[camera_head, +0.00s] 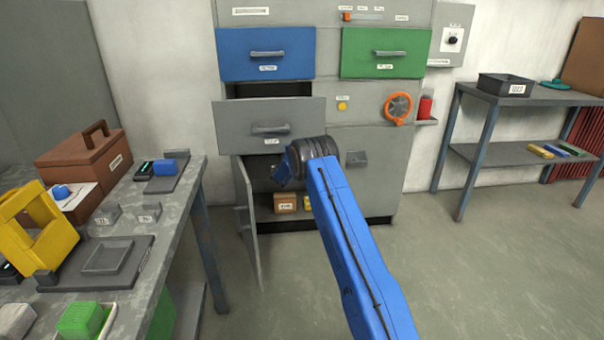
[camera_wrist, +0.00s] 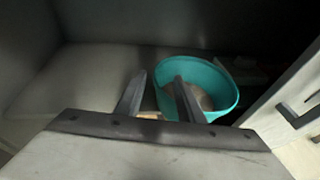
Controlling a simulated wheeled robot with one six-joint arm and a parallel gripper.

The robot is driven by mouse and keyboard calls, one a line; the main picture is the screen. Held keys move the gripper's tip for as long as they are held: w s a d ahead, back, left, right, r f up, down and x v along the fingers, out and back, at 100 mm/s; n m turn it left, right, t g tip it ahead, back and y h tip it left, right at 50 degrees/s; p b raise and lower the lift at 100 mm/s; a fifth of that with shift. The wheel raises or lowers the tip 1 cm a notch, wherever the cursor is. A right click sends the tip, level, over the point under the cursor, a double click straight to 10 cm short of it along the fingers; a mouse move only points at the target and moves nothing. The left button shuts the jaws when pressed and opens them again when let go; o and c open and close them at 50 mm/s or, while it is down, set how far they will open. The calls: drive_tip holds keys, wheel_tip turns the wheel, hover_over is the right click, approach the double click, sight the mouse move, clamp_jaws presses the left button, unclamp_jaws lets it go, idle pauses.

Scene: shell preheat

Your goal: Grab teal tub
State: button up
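The teal tub (camera_wrist: 222,78) shows in the wrist view, round and open-topped, with something greyish brown inside it. My gripper (camera_wrist: 160,92) is open, with its two dark fingers apart. The right finger overlaps the tub's mouth and the left finger is left of its rim. I cannot tell whether either finger touches the tub. A small light-brown thing (camera_wrist: 150,115) shows between the finger bases. In the head view my arm reaches to the grey cabinet's open lower compartment; the tub and my fingertips are hidden there.
A grey drawer (camera_head: 270,125) stands pulled out above the compartment, and the cabinet door (camera_head: 250,225) hangs open on the left. A small brown box (camera_head: 285,203) sits low inside. A cluttered workbench (camera_head: 180,215) stands at left, a shelf table (camera_head: 540,98) at right. The floor between is clear.

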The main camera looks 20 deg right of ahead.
drive_tip(key=shift+x, duration=3.05)
drive_tip(key=shift+f, duration=0.15)
clamp_jaws()
